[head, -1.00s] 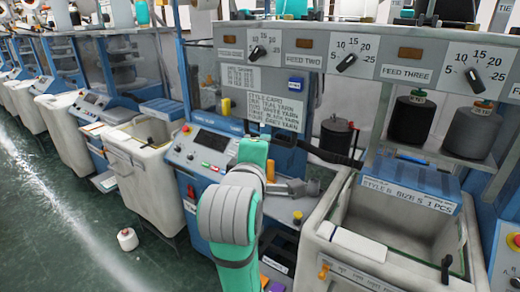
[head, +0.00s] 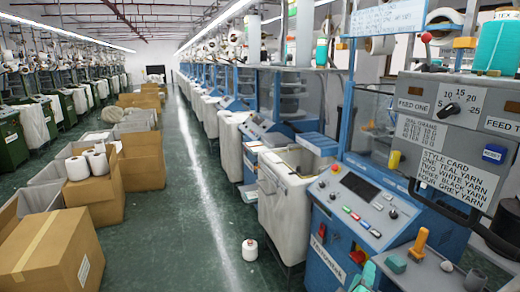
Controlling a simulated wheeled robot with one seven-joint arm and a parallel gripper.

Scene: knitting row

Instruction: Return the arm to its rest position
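In the head view, a small teal-green part (head: 366,276) at the bottom edge looks like a piece of my arm. The rest of the arm is cut off below the picture. My gripper cannot be made out, so its fingers and anything in them are hidden. The grey shelf (head: 420,282) at the lower right carries a yellow-orange handled piece (head: 418,245) and a small teal block (head: 396,264).
A blue machine with a control panel (head: 365,205) stands close on the right. A white yarn cone (head: 250,249) is on the green floor. Cardboard boxes (head: 55,255) line the left.

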